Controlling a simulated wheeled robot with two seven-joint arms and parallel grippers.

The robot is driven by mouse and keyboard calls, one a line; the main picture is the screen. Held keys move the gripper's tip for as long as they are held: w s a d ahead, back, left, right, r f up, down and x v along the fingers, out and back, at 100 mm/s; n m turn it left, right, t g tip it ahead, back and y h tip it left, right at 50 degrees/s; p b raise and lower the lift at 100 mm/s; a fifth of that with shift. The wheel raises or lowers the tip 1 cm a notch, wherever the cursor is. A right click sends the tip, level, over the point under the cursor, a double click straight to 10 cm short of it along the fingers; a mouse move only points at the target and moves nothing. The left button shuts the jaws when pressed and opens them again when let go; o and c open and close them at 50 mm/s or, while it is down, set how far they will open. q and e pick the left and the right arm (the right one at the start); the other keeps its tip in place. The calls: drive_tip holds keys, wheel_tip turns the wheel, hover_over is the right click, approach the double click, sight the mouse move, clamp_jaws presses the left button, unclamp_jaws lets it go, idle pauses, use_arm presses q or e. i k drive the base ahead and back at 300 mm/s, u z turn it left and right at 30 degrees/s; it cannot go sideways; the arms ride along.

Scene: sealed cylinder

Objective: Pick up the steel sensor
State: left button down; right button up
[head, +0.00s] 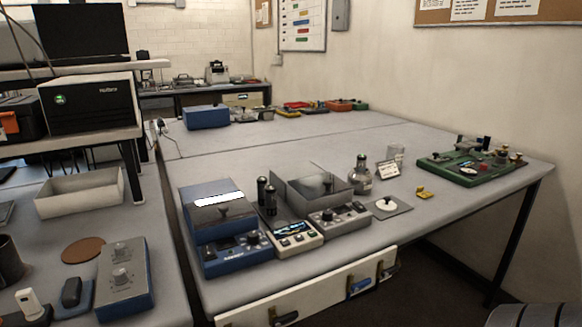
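I cannot tell for sure which item is the steel sensor. A grey bottle-shaped piece (360,178) with a dark top stands upright on the right-hand table, right of an open grey metal box (305,196). A small yellow piece (424,192) and a square grey plate with a white disc (388,207) lie to the right. Neither of my grippers is in view.
Blue instruments (232,256) and a meter (294,238) line the right-hand table's (470,211) front. A green board (472,168) with fittings sits at its right end. A gap separates the left bench, with an empty tray (80,204). The table's middle is mostly clear.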

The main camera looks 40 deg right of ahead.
sight(361, 159)
drive_tip(key=u, duration=2.4)
drive_tip(key=k, duration=2.65)
drive_tip(key=z, duration=0.75)
